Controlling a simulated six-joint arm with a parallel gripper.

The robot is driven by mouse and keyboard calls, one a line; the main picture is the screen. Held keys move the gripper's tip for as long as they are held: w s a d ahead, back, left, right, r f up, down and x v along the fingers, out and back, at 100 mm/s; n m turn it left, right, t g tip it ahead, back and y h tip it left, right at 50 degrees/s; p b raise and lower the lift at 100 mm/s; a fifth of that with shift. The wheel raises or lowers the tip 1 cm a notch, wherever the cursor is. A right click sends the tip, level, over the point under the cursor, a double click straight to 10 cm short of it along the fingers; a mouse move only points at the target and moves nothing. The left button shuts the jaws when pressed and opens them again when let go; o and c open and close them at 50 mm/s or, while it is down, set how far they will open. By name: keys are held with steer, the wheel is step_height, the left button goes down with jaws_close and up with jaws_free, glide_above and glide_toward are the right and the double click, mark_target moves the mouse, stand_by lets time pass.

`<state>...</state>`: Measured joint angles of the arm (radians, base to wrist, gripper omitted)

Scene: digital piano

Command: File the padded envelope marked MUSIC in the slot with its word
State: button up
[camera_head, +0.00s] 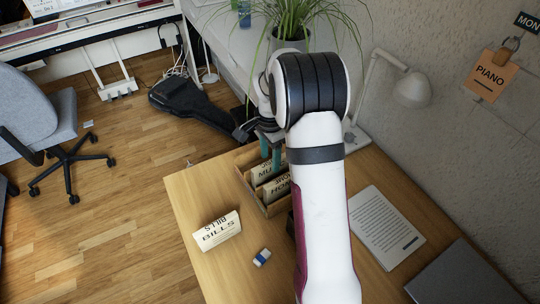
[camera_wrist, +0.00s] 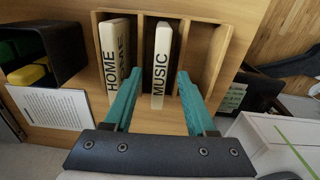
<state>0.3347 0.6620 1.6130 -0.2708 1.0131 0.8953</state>
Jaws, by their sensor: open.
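The cream padded envelope marked MUSIC (camera_wrist: 160,62) stands in the middle slot of a wooden sorter (camera_wrist: 222,50). A cream envelope marked HOME (camera_wrist: 115,58) stands in the slot left of it, and the right slot looks empty. In the wrist view, my gripper (camera_wrist: 160,75) is open. Its teal fingers lie either side of the MUSIC envelope's near end, with gaps visible. In the head view, my gripper (camera_head: 270,157) is over the sorter (camera_head: 248,182), partly hidden by my arm. I cannot read any words on the slots themselves.
A cream BILLS piece (camera_head: 218,232) and a small blue-and-white eraser (camera_head: 262,257) lie on the desk's left part. A printed sheet (camera_head: 385,225), laptop (camera_head: 462,275) and lamp (camera_head: 410,90) are to the right. A dark holder (camera_wrist: 70,48) stands beside the sorter.

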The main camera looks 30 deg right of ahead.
steer(key=shift+r, duration=2.5)
step_height(320, 180, up, 16)
steer(key=shift+f, duration=0.1)
